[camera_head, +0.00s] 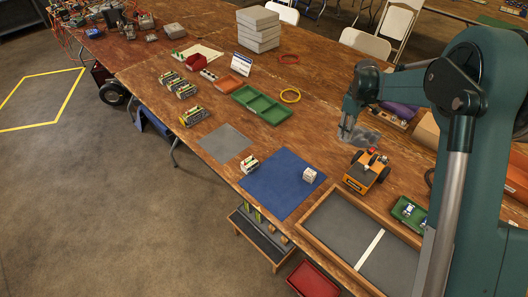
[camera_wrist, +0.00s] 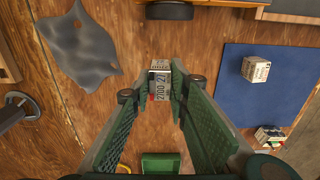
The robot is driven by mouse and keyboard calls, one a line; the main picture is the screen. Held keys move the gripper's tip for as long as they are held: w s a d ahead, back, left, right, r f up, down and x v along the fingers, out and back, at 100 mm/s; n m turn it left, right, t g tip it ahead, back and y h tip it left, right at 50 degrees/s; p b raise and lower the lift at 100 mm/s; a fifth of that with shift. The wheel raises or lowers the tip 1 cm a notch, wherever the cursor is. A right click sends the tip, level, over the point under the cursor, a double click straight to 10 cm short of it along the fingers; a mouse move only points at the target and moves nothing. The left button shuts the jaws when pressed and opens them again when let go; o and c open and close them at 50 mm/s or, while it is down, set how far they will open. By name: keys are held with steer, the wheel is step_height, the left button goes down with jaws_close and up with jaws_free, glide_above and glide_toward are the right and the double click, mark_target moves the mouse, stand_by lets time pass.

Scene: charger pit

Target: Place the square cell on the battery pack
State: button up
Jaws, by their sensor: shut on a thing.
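My gripper (camera_wrist: 161,88) is shut on a small square cell (camera_wrist: 160,83) with a white label printed with black digits and a bit of red at its side. In the head view my gripper (camera_head: 347,127) hangs over the table, left of a grey cloth, and the held cell is hard to make out. A white printed block (camera_head: 309,175) stands on the blue mat (camera_head: 275,190); it also shows in the wrist view (camera_wrist: 255,68). A second block with coloured parts (camera_head: 248,163) is at the mat's upper left edge. I cannot tell which is the battery pack.
An orange wheeled car (camera_head: 365,176) stands right of the mat. The crumpled grey cloth (camera_wrist: 80,45) lies left of my gripper in the wrist view.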

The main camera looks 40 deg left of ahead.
steer(key=s+a+r+p, duration=0.2)
steer(key=s+a+r, duration=0.1)
steer(key=s+a, duration=1.1)
step_height(320, 180, up, 3)
steer(key=p, duration=0.2)
glide_above(250, 162)
steer(key=shift+s+r, duration=0.1)
steer(key=shift+r, duration=0.05)
step_height(250, 162, down, 6)
steer(key=b, duration=0.1)
steer(key=shift+f, duration=0.25)
steer(key=shift+f, duration=1.8)
steer(key=shift+f+b, duration=0.55)
steer(key=shift+b, duration=0.1)
